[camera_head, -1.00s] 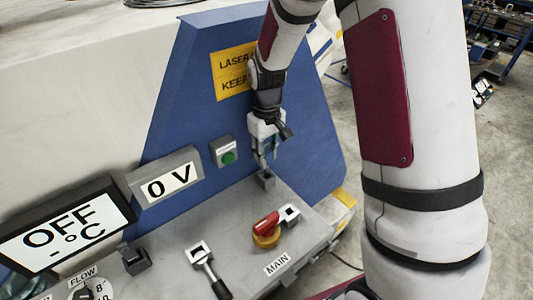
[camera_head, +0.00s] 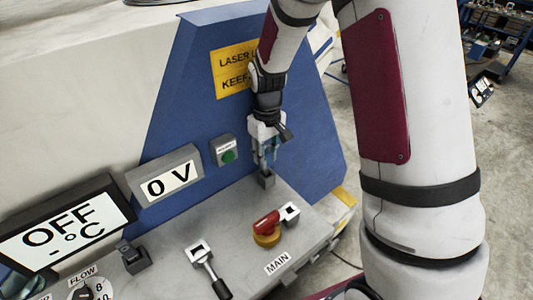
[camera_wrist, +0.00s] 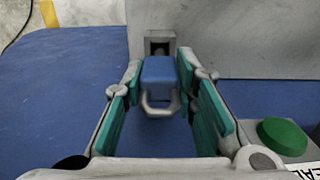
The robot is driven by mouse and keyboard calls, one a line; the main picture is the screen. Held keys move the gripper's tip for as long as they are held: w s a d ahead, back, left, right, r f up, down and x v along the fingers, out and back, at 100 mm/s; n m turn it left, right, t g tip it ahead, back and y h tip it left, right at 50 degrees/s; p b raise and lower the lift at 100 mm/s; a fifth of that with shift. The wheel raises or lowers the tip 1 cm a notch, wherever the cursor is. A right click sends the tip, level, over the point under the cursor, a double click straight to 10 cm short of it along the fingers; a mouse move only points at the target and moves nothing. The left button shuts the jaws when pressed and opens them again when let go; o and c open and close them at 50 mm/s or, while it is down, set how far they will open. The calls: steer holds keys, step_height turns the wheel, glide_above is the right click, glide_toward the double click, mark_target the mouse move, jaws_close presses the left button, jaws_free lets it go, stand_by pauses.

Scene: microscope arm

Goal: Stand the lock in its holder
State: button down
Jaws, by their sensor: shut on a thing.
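The lock (camera_wrist: 159,73) has a blue body and a grey shackle. In the wrist view it sits between the teal-padded fingers of my gripper (camera_wrist: 160,67), which is shut on it. The shackle points back toward my palm and the body points away. The holder is a small grey block with a dark opening (camera_wrist: 160,42), directly beyond the lock's body. In the head view my gripper (camera_head: 265,155) points down, right above the holder (camera_head: 267,181). The fingers mostly hide the lock there, and I cannot tell whether it touches the holder.
A grey box with a green button (camera_head: 228,156) is fixed to the blue panel left of my gripper. A red-yellow MAIN switch (camera_head: 266,229) stands in front, with a black-handled lever (camera_head: 208,268) to its left. Bare grey console top lies between them and the holder.

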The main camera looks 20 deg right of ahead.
steer(key=shift+f+b, duration=0.55)
steer(key=shift+f, duration=1.3)
steer(key=c, duration=1.2)
jaws_free()
steer(key=shift+r, duration=0.1)
step_height(320, 180, up, 12)
steer(key=shift+f, duration=0.1)
steer(key=s+r+m+t, duration=0.2)
steer(key=s+r, duration=0.7)
steer(key=r, duration=0.2)
steer(key=s+r+m+t, duration=0.1)
steer(key=s+r+t, duration=0.2)
steer(key=s, duration=1)
step_height(320, 180, up, 2)
steer(key=shift+r+m+t, duration=0.1)
steer(key=shift+m+t, duration=0.2)
